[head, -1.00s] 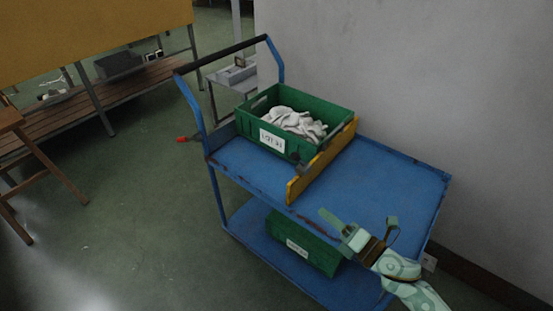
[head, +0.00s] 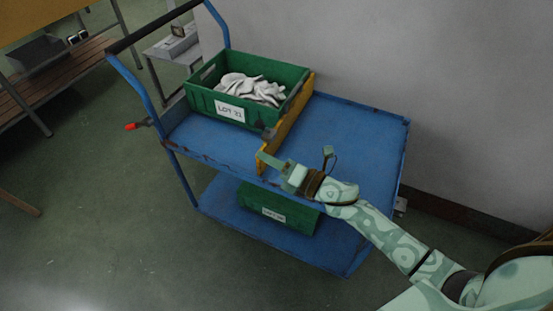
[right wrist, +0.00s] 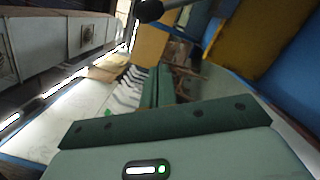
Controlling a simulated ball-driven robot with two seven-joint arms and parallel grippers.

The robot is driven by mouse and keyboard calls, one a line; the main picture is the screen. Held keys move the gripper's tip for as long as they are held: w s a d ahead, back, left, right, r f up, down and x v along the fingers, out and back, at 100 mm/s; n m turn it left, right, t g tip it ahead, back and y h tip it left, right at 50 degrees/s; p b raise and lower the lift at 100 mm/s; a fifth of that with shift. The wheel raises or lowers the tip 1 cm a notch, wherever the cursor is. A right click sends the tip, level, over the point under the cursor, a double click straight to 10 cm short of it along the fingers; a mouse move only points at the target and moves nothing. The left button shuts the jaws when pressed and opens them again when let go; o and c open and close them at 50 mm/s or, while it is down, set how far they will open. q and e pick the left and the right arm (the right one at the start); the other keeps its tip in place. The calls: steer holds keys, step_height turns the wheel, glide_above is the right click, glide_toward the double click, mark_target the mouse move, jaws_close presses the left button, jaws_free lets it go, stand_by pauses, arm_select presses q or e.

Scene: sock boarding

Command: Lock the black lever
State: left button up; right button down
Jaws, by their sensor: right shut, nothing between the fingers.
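The black lever shows in the right wrist view as a dark round knob (right wrist: 149,11) on a thin rod, at the top near the yellow board. In the head view a small dark piece (head: 268,133), likely the lever, sits by the yellow board (head: 292,118) at the crate's front right corner. My right gripper (head: 264,156) is shut and empty, its tip close to the front end of the yellow board. Its fingers (right wrist: 157,75) also show together in the right wrist view, apart from the knob. My left gripper is out of view.
A green crate (head: 204,103) of white socks stands on the blue trolley's top deck (head: 350,130), left of the yellow board. Another green crate (head: 262,205) is on the lower shelf. A red-tipped handle (head: 131,126) sticks out at the trolley's left. The right deck is clear.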

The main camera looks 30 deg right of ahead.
mark_target(264, 129)
steer(key=shift+w+d+r+b, duration=0.1)
steer(key=shift+w+r, duration=0.3)
steer(key=shift+w, duration=0.5)
steer(key=shift+w+d+r+b, duration=0.1)
steer(key=shift+w+r, duration=0.3)
steer(key=shift+w, duration=0.5)
steer(key=shift+w+d+r+b, duration=0.1)
steer(key=shift+w+r, duration=0.3)
steer(key=shift+w, duration=0.5)
steer(key=shift+d+r+m+p, duration=0.1)
steer(key=shift+r+m+p, duration=0.2)
steer(key=shift+m+p, duration=0.15)
